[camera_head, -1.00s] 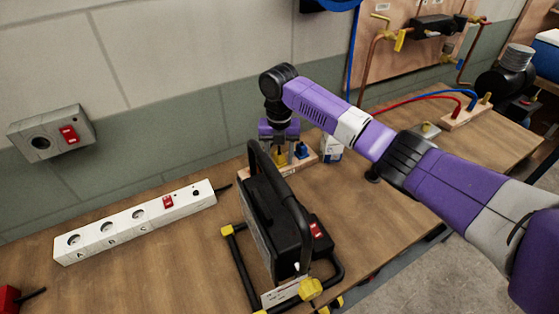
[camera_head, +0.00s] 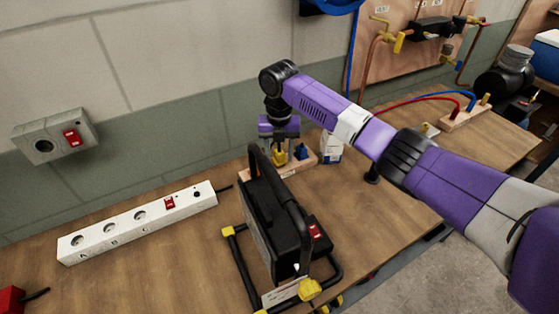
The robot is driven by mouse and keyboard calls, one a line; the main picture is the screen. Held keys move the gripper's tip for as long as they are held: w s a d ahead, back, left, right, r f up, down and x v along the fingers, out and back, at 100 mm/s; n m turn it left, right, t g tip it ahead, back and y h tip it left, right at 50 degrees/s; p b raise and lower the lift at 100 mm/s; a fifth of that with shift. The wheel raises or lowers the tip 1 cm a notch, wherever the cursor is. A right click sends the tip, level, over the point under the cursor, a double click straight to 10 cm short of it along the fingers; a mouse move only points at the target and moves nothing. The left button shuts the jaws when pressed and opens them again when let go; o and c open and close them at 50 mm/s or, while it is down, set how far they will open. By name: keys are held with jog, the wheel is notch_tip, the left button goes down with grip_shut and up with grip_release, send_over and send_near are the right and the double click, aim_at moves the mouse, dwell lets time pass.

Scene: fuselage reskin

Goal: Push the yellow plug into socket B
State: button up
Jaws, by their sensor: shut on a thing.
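The yellow plug (camera_head: 279,157) is upright below my gripper (camera_head: 279,147), at the wooden holder (camera_head: 292,170) behind the black machine. My gripper points down and is shut on the plug. The machine's handle hides part of them, and I cannot tell whether the plug's lower end is clear of the holder. The white power strip (camera_head: 185,204) lies at the left, with three round sockets in a row. Socket B (camera_head: 109,228) is the middle one and looks empty. My gripper is well to its right and farther back.
A blue plug (camera_head: 301,153) stands in the holder just right of the yellow one. The black machine (camera_head: 275,225) with its tall handle stands right of the strip. A white carton (camera_head: 331,147) is behind. The wooden bench (camera_head: 165,270) is clear before the strip.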

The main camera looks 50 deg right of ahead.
jog(key=shift+r+p, duration=0.35)
jog(key=shift+r, duration=0.15)
jog(key=shift+r+p, duration=1.1)
jog(key=shift+r, duration=0.35)
